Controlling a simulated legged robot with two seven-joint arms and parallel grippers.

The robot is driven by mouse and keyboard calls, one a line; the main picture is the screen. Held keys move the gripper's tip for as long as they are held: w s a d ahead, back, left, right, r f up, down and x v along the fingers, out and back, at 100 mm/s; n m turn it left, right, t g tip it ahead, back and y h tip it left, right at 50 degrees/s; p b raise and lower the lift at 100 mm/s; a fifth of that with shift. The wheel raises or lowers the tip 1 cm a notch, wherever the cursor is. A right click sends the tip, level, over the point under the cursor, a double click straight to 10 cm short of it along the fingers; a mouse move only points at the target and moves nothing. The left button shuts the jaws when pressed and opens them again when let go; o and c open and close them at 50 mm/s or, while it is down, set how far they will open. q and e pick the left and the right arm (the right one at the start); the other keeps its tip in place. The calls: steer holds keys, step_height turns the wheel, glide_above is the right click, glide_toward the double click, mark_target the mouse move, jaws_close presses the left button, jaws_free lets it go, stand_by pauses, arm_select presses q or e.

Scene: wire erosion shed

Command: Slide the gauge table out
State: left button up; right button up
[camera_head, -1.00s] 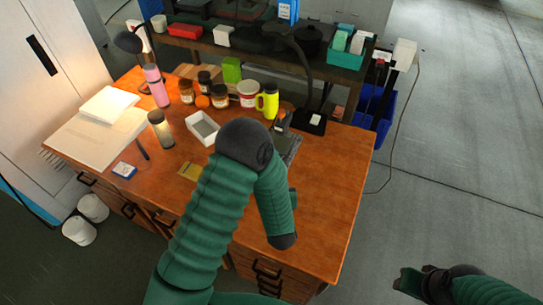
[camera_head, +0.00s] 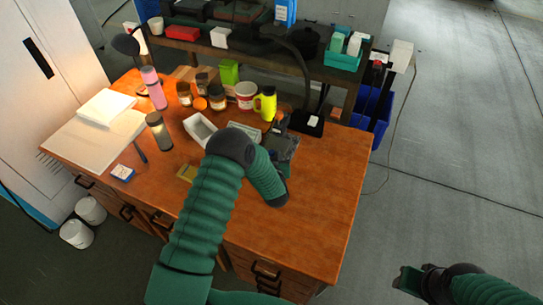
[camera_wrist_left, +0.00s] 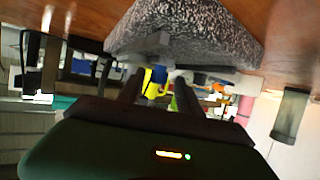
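A dark grey slab (camera_head: 284,147), which looks like the gauge table, lies on the orange desk just beyond my left forearm. In the left wrist view a speckled grey stone block (camera_wrist_left: 195,28) fills the top, with a dark bar along its near edge; that view looks upside down. My left gripper (camera_wrist_left: 158,82) has its two dark fingers apart with nothing between them, close to the bar; contact cannot be told. In the head view the left fingers are mostly hidden by the forearm. My right gripper (camera_head: 408,280) is at the lower right, away from the desk; its opening is unclear.
The desk's front right (camera_head: 325,215) is clear.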

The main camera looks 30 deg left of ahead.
arm_select(q)
steer(key=shift+d, duration=0.15)
jaws_close()
stand_by(1.0)
